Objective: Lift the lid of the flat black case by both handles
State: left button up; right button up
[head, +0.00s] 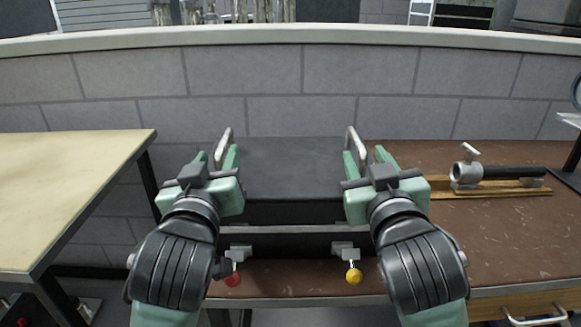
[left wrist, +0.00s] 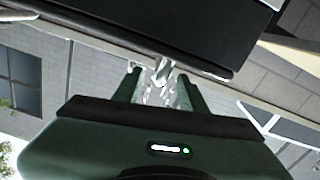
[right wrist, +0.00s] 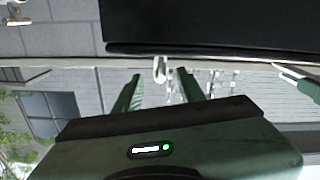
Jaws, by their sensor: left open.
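The flat black case (head: 292,168) sits on the brown bench, its top level. It has a silver handle on each side: the left handle (head: 225,147) and the right handle (head: 353,146). My left gripper (head: 221,158) is open beside the left side; in the left wrist view the left handle (left wrist: 162,70) shows between its spread fingers. My right gripper (head: 364,157) is open at the right side; in the right wrist view the right handle (right wrist: 160,69) shows between its spread fingers. I cannot tell whether any finger touches a handle.
Two grey latches, one with a red knob (head: 233,279) and one with a yellow knob (head: 354,276), are at the case's front. A pipe on a wooden board (head: 490,188) lies right on the bench (head: 500,240). A pale table (head: 65,185) stands left. A grey wall (head: 300,85) is behind.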

aim_at(224, 137)
pick_arm(q)
jog(key=w, duration=0.7)
jog(key=shift+w+a+f, duration=0.1)
jog(key=shift+w+a, duration=0.05)
jog(key=shift+w, duration=0.2)
pick_arm(e)
jog(key=w, duration=0.7)
jog(key=shift+w, duration=0.35)
jog(key=shift+a, duration=0.1)
pick_arm(q)
grip_shut()
pick_arm(e)
grip_shut()
pick_arm(q)
jog(key=shift+a, duration=0.2)
pick_arm(e)
jog(key=shift+f, duration=0.1)
